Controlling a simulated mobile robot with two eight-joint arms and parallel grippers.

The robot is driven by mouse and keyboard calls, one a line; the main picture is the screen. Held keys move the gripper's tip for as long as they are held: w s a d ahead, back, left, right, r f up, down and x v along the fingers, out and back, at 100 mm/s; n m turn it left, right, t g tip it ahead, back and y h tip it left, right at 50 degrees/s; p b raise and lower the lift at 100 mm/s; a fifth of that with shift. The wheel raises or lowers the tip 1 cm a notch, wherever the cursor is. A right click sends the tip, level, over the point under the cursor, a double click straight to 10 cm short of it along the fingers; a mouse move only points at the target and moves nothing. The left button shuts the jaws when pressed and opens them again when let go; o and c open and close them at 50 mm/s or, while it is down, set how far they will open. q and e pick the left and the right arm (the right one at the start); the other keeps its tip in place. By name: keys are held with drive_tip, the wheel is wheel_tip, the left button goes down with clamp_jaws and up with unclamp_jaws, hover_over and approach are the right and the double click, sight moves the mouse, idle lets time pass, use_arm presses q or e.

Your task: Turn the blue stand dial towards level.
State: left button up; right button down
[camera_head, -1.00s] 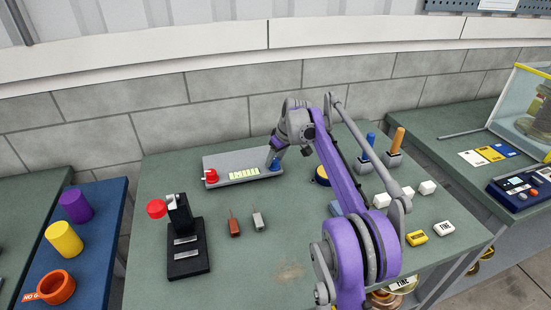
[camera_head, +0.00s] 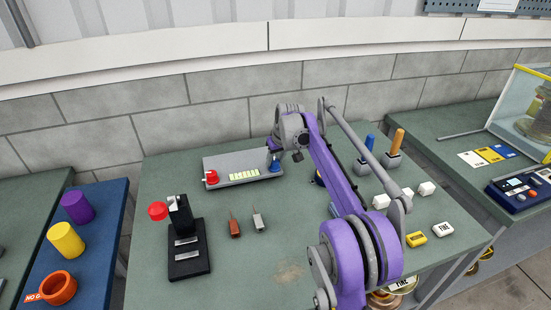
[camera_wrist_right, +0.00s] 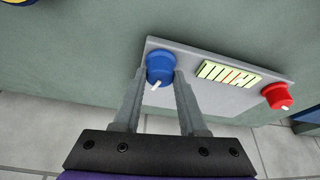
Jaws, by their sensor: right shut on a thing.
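The blue dial (camera_wrist_right: 160,69) sits at one end of a grey stand panel (camera_wrist_right: 205,57). It also shows in the head view (camera_head: 274,168), partly behind my right gripper (camera_head: 275,158). In the right wrist view my right gripper (camera_wrist_right: 161,75) has one finger on each side of the blue dial and is shut on it. A white pointer mark on the dial points down and slightly left in that view. A pale yellow gauge (camera_wrist_right: 229,73) with several bars lies beside it. My left gripper is not in view.
A red dial (camera_head: 211,177) sits at the stand's other end. A black stand with a red knob (camera_head: 157,210) is in front left. Two small connectors (camera_head: 234,228) lie mid-table. White blocks (camera_head: 381,201) and blue and orange handles (camera_head: 397,141) are right of my arm.

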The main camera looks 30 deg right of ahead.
drive_tip(key=m+h+p, duration=0.1)
drive_tip(key=m, duration=0.2)
drive_tip(key=m+h+p, duration=0.1)
drive_tip(key=m, duration=0.2)
drive_tip(key=shift+w+a+r+g+h, duration=0.1)
drive_tip(key=shift+a+g+h, duration=0.1)
drive_tip(key=shift+g+h, duration=0.15)
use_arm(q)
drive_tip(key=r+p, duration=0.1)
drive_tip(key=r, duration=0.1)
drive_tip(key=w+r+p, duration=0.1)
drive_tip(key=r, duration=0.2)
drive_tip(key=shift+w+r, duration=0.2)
use_arm(e)
drive_tip(key=m+g, duration=0.1)
drive_tip(key=m, duration=0.2)
drive_tip(key=m+g+h, duration=0.1)
drive_tip(key=m, duration=0.2)
drive_tip(key=shift+w, duration=0.1)
drive_tip(key=shift+c, duration=2.2)
unclamp_jaws()
drive_tip(key=shift+a, duration=0.1)
use_arm(q)
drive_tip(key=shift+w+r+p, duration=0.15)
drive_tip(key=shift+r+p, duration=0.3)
drive_tip(key=shift+p, duration=0.1)
use_arm(e)
drive_tip(key=v, duration=1)
drive_tip(key=shift+a+r, duration=0.2)
drive_tip(key=shift+r, duration=0.05)
